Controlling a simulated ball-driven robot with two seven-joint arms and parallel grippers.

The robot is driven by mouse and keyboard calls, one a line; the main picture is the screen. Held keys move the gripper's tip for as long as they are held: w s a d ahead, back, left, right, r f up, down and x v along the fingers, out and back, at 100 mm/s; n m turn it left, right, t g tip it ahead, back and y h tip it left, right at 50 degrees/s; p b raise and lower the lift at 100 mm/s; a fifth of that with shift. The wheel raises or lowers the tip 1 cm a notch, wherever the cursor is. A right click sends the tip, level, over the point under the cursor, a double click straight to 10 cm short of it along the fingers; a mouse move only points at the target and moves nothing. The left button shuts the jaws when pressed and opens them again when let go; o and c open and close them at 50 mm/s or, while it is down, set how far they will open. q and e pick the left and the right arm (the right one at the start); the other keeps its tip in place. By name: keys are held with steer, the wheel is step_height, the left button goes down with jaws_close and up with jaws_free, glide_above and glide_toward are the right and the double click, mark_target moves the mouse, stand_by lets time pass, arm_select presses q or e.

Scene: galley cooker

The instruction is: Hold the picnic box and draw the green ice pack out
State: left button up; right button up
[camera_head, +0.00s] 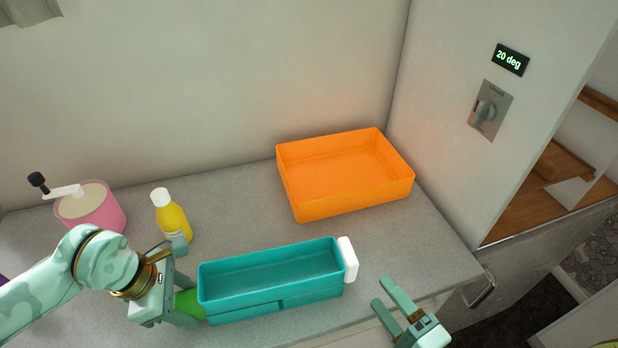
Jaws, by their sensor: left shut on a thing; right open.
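The picnic box (270,288) is a long open teal box, which looks empty inside from above, lying near the counter's front edge. A white grip (348,260) stands at its right end. The green ice pack (188,303) shows as a short bright green piece at the box's left end; how much of it is inside the box is hidden. My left gripper (187,297) is shut on this green piece, its fingers close beside the box end. My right gripper (397,303) is open and empty, to the right of the box and in front of the white grip, apart from both.
An orange tray (350,205) stands behind the box near the wall corner. A yellow bottle (174,222) with a white cap and a pink pot (92,212) with a crank stand at the back left. The counter between tray and bottle is clear. A wall panel rises at right.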

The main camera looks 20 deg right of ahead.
mark_target(350, 253)
steer(key=w, duration=0.3)
steer(key=w+a, duration=0.1)
steer(key=w, duration=0.3)
steer(key=w+a, duration=0.1)
steer(key=w, duration=0.3)
steer(key=shift+w, duration=0.2)
steer(key=c, duration=0.9)
steer(key=shift+f, duration=0.1)
steer(key=shift+c, duration=0.2)
